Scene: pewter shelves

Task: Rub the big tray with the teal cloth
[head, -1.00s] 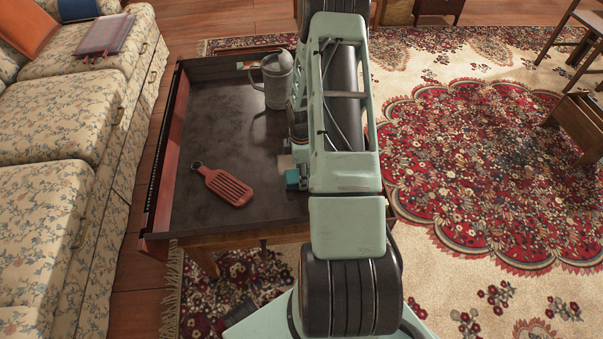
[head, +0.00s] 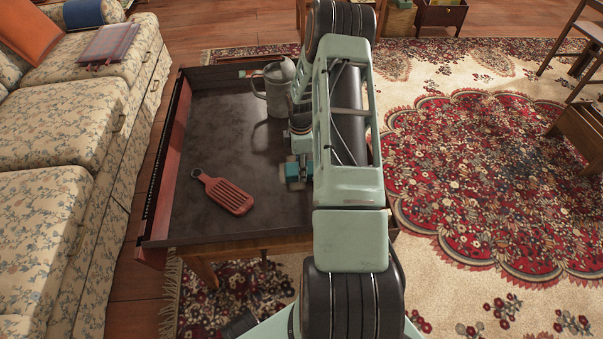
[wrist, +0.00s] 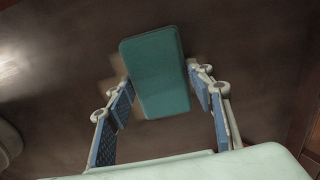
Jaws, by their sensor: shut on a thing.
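The big tray (head: 235,130) is dark, wide and shallow, with raised edges, and rests on a wooden table. The teal cloth (head: 292,172) looks like a small thick block and is over the right part of the tray floor. In the wrist view, the cloth (wrist: 155,75) is between the blue-padded fingers of my gripper (wrist: 160,90). My gripper (head: 299,171) is shut on it, low at the tray floor; whether the cloth touches the floor is unclear. My arm hides the tray's right side.
A red slotted spatula (head: 228,195) lies in the tray's front left part. A grey lidded pitcher (head: 279,92) stands at the back, close to my arm. A floral sofa (head: 60,120) is to the left. The tray's middle left is clear.

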